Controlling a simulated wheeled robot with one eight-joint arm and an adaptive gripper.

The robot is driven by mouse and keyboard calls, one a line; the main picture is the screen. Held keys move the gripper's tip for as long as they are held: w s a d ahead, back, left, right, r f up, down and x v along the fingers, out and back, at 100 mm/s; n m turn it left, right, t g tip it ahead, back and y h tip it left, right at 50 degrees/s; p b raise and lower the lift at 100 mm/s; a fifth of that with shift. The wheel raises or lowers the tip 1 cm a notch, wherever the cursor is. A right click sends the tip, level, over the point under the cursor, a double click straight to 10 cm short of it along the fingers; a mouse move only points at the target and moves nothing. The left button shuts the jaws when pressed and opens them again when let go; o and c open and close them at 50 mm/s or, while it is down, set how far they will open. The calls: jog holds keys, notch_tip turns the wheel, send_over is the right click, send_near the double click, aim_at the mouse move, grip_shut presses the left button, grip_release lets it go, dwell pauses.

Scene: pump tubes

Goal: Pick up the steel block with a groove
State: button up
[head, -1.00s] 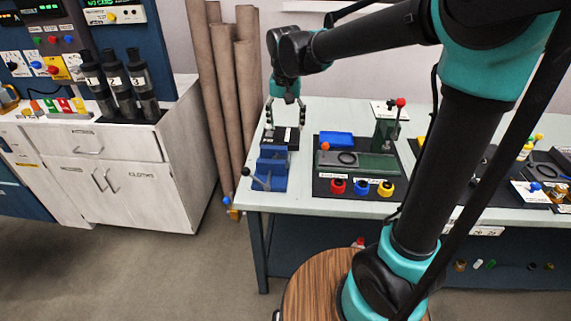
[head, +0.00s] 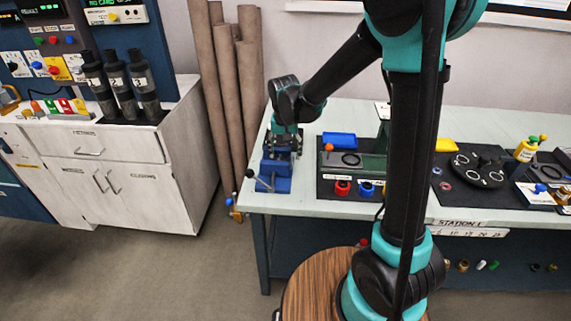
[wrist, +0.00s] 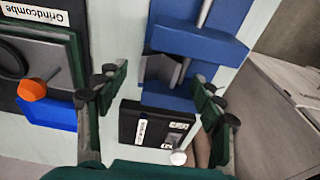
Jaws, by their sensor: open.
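A blue vise (wrist: 200,42) is below my gripper in the wrist view, and it also shows at the left end of the table in the head view (head: 272,178). A grey metal piece (wrist: 160,68) sits between its blue jaws and looks like the steel block; I cannot clearly make out its groove. My gripper (wrist: 157,95) is open and empty, with its fingers to either side of the vise's near end and the black plate. In the head view my gripper (head: 284,138) points down over the back of the vise and hides the block.
A black plate (wrist: 128,122) with white labels and a pale knob lies beside the vise. A dark mat with a green fixture (wrist: 60,50), an orange knob (wrist: 32,90) and a blue tray (wrist: 50,113) is close by. Tall brown tubes (head: 229,100) stand past the table's left edge.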

aim_at(285, 159)
jog(key=shift+w+f, duration=0.15)
jog(key=shift+f, duration=0.75)
jog(key=shift+w+f, duration=0.1)
jog(key=shift+f, duration=0.8)
jog(key=shift+c, duration=0.6)
grip_shut()
